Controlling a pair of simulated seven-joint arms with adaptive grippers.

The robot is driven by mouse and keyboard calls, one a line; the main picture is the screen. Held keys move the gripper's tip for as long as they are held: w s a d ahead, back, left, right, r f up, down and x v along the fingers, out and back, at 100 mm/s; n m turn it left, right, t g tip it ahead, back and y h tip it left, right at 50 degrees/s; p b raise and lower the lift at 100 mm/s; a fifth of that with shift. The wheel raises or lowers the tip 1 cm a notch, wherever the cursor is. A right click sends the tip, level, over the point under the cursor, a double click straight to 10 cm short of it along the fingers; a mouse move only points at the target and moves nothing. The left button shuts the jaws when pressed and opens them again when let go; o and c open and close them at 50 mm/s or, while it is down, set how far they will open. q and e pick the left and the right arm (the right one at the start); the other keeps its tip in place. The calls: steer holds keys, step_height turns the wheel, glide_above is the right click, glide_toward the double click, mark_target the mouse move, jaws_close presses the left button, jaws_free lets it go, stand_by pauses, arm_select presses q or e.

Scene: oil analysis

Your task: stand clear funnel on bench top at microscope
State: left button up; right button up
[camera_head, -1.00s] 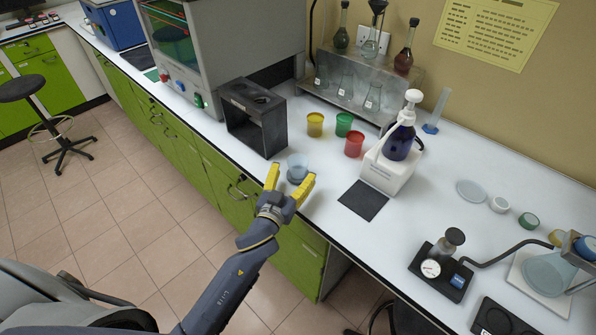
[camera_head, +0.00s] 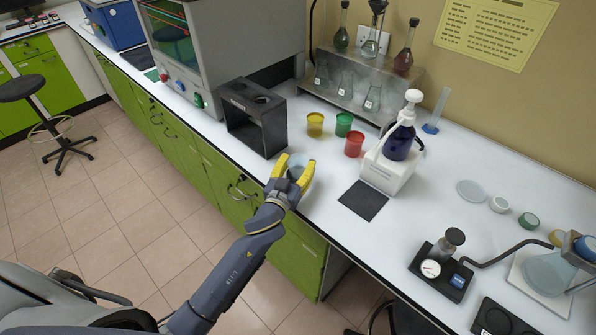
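A small clear bluish cup-like piece (camera_head: 296,172), perhaps the clear funnel, stands near the front edge of the white bench. My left gripper (camera_head: 295,163) has its two yellow fingers on either side of it. The fingers partly hide it, and I cannot tell whether they press on it. My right gripper is not in view. I see nothing that I can surely call the microscope.
A dark open box stand (camera_head: 254,120) is close behind the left gripper. Yellow (camera_head: 315,125), green (camera_head: 343,125) and red (camera_head: 354,145) cups stand further back. A white pump-bottle holder (camera_head: 386,172) and black mat (camera_head: 362,200) lie to the right.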

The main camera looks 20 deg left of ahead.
arm_select(q)
steer(key=c, duration=0.6)
steer(key=shift+r, duration=0.1)
steer(key=shift+r, duration=0.45)
steer(key=shift+s+r, duration=0.15)
steer(key=shift+s, duration=0.15)
steer(key=s+a, duration=0.1)
steer(key=s, duration=1.6)
steer(key=shift+n+y, duration=0.4)
steer(key=shift+y, duration=0.2)
steer(key=shift+w+a+r, duration=0.2)
steer(key=shift+a+r, duration=0.05)
steer(key=shift+r, duration=0.6)
steer(key=shift+w+a+r, duration=0.2)
steer(key=shift+r, duration=0.65)
steer(key=shift+w+a+r, duration=0.2)
steer(key=shift+a+r, duration=0.05)
steer(key=shift+r, duration=0.6)
